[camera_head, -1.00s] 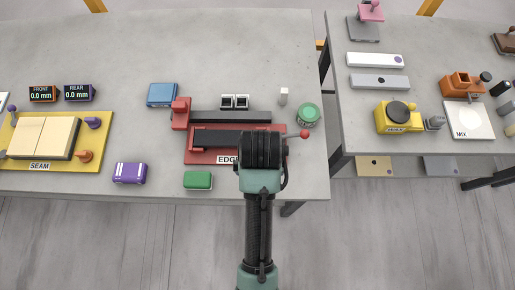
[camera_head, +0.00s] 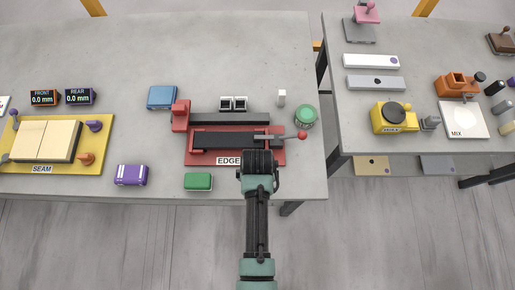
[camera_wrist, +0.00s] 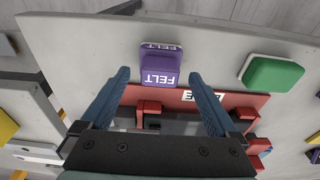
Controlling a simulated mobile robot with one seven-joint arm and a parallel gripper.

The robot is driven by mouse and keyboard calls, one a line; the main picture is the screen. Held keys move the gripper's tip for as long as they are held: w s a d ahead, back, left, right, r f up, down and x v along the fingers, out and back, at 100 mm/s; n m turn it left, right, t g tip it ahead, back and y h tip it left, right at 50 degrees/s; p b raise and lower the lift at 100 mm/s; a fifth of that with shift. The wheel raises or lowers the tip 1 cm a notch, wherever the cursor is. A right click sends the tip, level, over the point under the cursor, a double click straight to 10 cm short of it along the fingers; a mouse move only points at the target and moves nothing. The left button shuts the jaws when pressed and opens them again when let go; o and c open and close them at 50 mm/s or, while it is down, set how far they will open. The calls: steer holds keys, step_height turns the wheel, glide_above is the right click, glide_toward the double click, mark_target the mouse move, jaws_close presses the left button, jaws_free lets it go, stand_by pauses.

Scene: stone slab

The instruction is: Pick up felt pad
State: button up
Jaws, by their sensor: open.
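In the wrist view the purple block (camera_wrist: 161,66) reads FELT and shows beyond and between my two blue fingers. My gripper (camera_wrist: 159,78) is open, with nothing between its fingers. In the head view my arm's end is by the front of the red EDGE fixture, right of the purple block, and the fingers are hidden.
The yellow SEAM fixture (camera_head: 98,158) is at left. A blue block (camera_head: 161,96) lies further back.

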steer(key=shift+w+f, duration=0.1)
steer(key=shift+f, duration=0.8)
jaws_close()
steer(key=shift+r, duration=0.1)
step_height(320, 180, up, 10)
steer(key=shift+f+b, duration=0.1)
steer(key=shift+b, duration=0.35)
steer(key=c, duration=0.6)
jaws_free()
steer(key=c, duration=0.7)
